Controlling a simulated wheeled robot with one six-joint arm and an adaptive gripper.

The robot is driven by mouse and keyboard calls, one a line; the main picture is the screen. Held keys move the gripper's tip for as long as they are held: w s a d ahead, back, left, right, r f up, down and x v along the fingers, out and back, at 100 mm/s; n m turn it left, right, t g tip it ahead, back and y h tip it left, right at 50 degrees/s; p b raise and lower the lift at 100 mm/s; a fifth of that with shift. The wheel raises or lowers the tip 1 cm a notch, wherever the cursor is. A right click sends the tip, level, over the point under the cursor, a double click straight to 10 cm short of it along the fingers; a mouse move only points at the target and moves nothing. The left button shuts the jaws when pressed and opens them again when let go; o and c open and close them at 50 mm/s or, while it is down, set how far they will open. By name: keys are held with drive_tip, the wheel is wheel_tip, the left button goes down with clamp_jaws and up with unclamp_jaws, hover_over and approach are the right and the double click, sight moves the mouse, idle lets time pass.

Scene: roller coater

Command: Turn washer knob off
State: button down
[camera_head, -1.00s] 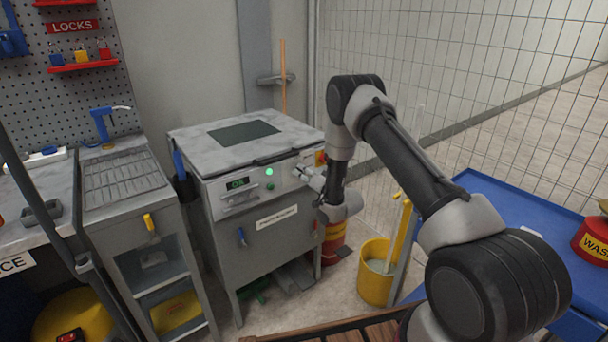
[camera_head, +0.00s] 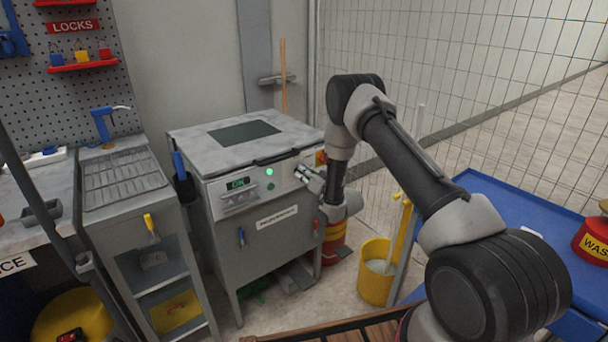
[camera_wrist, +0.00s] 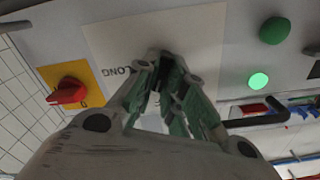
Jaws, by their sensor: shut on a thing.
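The washer (camera_head: 275,240) is a grey cabinet with a metal top and a light control panel on its front. In the wrist view, my gripper (camera_wrist: 160,62) is shut on a small dark knob (camera_wrist: 156,53) on a white label plate (camera_wrist: 108,42). The fingertips cover most of the knob, so its pointer is hidden. The word "LONG" shows upside down beside it. In the head view, my gripper (camera_head: 312,180) is at the right part of the panel, and the knob is hidden there.
A red rotary switch on a yellow plate (camera_wrist: 68,92) is close to my gripper. A lit green lamp (camera_wrist: 258,80) and a dark green button (camera_wrist: 273,30) are on the other side. A yellow bucket (camera_head: 375,275) and a blue table (camera_head: 500,205) stand to the right.

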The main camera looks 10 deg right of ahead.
drive_tip(key=n, duration=0.4)
drive_tip(key=shift+n, duration=0.4)
idle(0.4)
drive_tip(key=c, duration=1.5)
unclamp_jaws()
drive_tip(key=v, duration=1.2)
